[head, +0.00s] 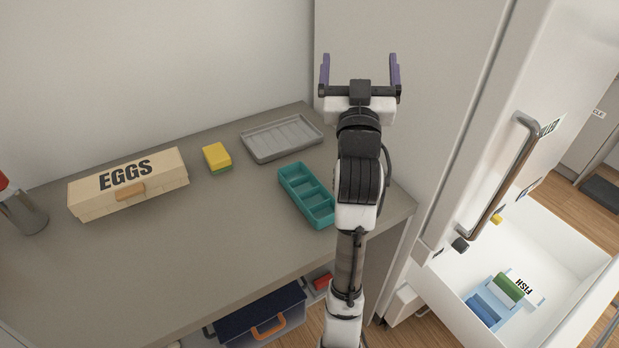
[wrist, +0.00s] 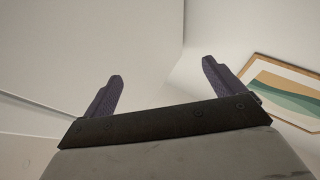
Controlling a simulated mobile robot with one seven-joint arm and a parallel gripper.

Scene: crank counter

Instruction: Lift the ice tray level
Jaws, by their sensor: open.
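The ice tray (head: 303,192) is teal with several compartments and lies flat on the grey counter, right of centre in the head view. My arm covers part of its right side. My gripper (head: 360,72) is open and empty, raised in front of the wall and cabinet side, well above the tray and apart from it. In the wrist view the two purple fingers of my gripper (wrist: 160,85) stand wide apart with nothing between them. The tray is not in the wrist view.
A grey ribbed tray (head: 282,138), a yellow and green sponge (head: 217,158) and an egg box (head: 130,187) stand on the counter (head: 180,260). A metal canister (head: 22,212) is at far left. An open white drawer (head: 540,245) is at right. The counter's front middle is clear.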

